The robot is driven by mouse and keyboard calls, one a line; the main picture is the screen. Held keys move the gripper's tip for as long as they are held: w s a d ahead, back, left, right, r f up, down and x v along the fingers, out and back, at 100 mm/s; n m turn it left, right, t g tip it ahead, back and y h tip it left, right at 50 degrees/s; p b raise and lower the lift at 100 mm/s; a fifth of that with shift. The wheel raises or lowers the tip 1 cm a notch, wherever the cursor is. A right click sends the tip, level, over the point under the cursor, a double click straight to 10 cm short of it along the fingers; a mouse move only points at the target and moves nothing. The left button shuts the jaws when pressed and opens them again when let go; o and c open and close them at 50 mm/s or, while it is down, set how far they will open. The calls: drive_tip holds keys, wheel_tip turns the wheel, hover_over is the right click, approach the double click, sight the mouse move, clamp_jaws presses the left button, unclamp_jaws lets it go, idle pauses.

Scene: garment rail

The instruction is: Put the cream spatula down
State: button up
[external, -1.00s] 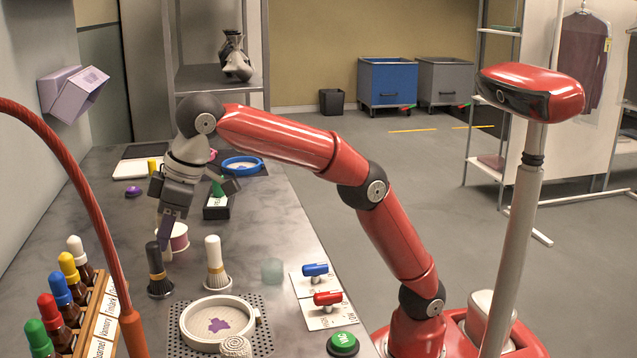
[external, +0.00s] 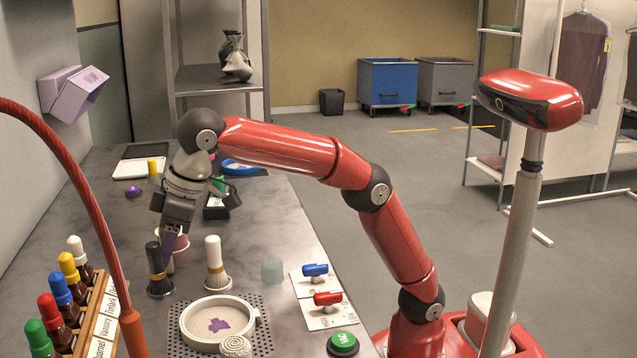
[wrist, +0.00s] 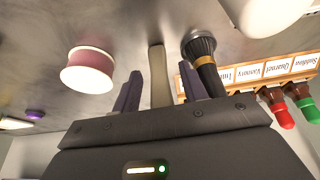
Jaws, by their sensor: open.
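The cream spatula (wrist: 158,72) shows in the wrist view as a pale strip between the two purple fingers of my gripper (wrist: 160,82). The fingers stand apart, with a gap on each side of the strip. In the external view my gripper (external: 169,252) points down at the counter, just behind the black-handled brush (external: 156,268). The spatula is mostly hidden there by the fingers and brush. I cannot tell how much of it touches the counter.
A pink-and-white tub (wrist: 88,70) stands close to the fingers. A white-handled brush (external: 214,262) stands to the right. Capped bottles (external: 62,305) in a labelled rack line the left side. A round frame with a purple stain (external: 187,325) sits in front.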

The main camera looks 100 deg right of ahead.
drive_tip(key=shift+r, duration=0.1)
drive_tip(key=shift+r, duration=0.3)
drive_tip(key=p+v, duration=0.1)
drive_tip(key=v, duration=0.6)
drive_tip(key=shift+s, duration=0.15)
